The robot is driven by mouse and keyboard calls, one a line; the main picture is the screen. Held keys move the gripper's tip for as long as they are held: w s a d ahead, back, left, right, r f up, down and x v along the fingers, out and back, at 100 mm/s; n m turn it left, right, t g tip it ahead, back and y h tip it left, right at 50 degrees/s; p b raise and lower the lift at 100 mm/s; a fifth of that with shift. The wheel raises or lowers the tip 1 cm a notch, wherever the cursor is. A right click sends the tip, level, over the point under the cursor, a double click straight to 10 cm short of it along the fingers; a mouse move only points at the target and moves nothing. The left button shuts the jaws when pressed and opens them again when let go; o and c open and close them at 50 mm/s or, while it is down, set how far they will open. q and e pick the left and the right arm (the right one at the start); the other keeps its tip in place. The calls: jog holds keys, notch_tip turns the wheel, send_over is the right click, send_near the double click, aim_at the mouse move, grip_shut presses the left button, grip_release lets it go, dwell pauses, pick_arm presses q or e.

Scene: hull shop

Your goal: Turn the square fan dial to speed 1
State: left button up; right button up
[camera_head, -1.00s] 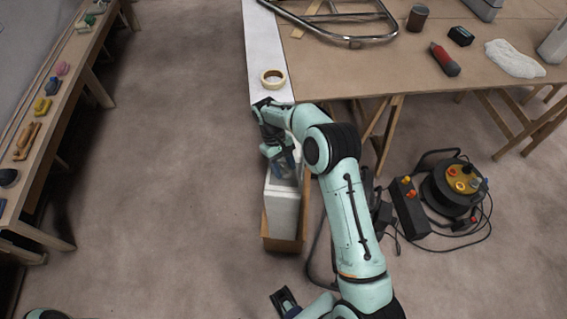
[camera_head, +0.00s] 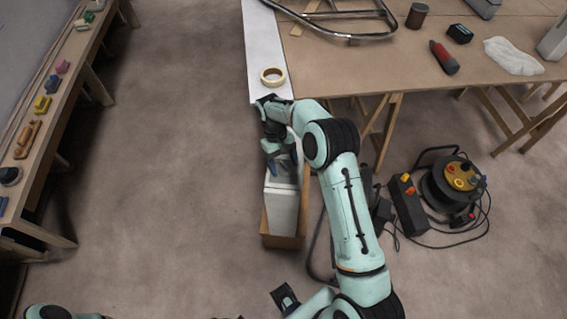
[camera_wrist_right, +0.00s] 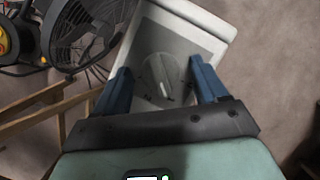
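A pale box-shaped unit (camera_head: 284,209) stands on the floor by the table's near left corner. In the right wrist view its light top panel (camera_wrist_right: 200,33) carries a round grey dial (camera_wrist_right: 158,68) with a raised ridge. I cannot read any speed marks. My right gripper (camera_head: 281,170) points down over the top of the unit. In the wrist view its blue fingers (camera_wrist_right: 161,82) are spread apart on either side of the dial. I see a gap on both sides and cannot tell any contact.
A black fan (camera_wrist_right: 83,32) is close by in the wrist view, near wooden trestle legs. The table (camera_head: 345,75) holds a tape roll (camera_head: 273,77) near its edge. A cable reel (camera_head: 455,187) lies right on the floor. The floor to the left is free.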

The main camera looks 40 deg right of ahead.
pick_arm(q)
jog(key=r+p, duration=0.1)
jog(key=w+r+p, duration=0.2)
jog(key=shift+r, duration=0.3)
pick_arm(e)
jog(key=v, duration=1.3)
jog(key=shift+r, duration=0.2)
pick_arm(q)
jog(key=shift+s, duration=0.2)
pick_arm(e)
jog(key=shift+f, duration=0.1)
